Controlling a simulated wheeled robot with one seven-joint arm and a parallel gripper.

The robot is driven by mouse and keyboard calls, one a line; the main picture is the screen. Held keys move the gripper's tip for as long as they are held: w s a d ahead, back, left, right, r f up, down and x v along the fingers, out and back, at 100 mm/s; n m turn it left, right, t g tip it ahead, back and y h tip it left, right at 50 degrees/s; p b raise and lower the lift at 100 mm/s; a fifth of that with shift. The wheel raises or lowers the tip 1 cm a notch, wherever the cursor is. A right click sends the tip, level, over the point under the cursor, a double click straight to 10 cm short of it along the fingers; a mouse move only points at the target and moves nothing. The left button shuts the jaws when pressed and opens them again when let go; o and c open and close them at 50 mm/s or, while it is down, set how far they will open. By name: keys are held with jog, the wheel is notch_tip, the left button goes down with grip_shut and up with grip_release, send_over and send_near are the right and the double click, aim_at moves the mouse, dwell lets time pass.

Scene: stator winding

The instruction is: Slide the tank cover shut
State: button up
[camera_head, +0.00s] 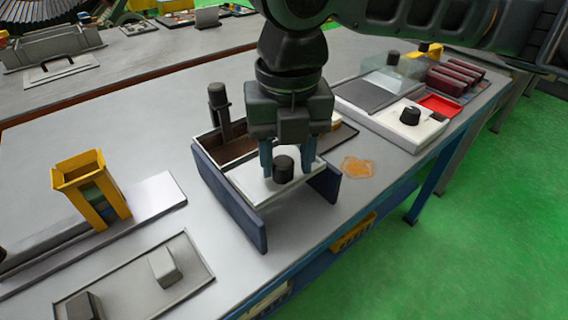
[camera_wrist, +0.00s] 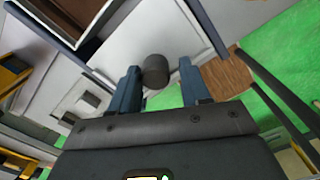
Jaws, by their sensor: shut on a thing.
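The tank (camera_head: 230,200) is a box with dark blue side walls on the table's front part. Its white cover (camera_head: 252,183) lies between the walls at the near side, with a dark round knob (camera_head: 283,169) on top. Behind the cover, the tank's brown interior (camera_head: 230,147) shows open. My gripper (camera_head: 285,172) points down over the cover, shut on the knob, one finger on each side. The wrist view shows the knob (camera_wrist: 155,71) between the two blue fingers and the white cover (camera_wrist: 183,28) beyond. Finger contact is hard to see.
A dark post (camera_head: 220,112) stands at the tank's back left. A yellow holder (camera_head: 92,187) stands on a rail at left, behind a grey tray (camera_head: 140,278). An orange-brown patch (camera_head: 357,167) lies right of the tank. A white box with a black knob (camera_head: 410,117) stands further right.

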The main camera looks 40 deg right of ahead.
jog(key=shift+s+a+f, duration=0.15)
jog(key=shift+a+f, duration=0.15)
jog(key=shift+f, duration=0.45)
jog(key=shift+o, duration=0.2)
jog(key=shift+w+a+p, duration=0.15)
jog(key=shift+w+p, duration=0.4)
jog(key=shift+w, duration=4.25)
jog(key=o, duration=0.5)
jog(key=shift+w, duration=0.1)
jog(key=r+p, duration=0.6)
jog(key=shift+w+d+r, duration=0.15)
jog(key=shift+d+r, duration=0.05)
jog(key=shift+r, duration=0.05)
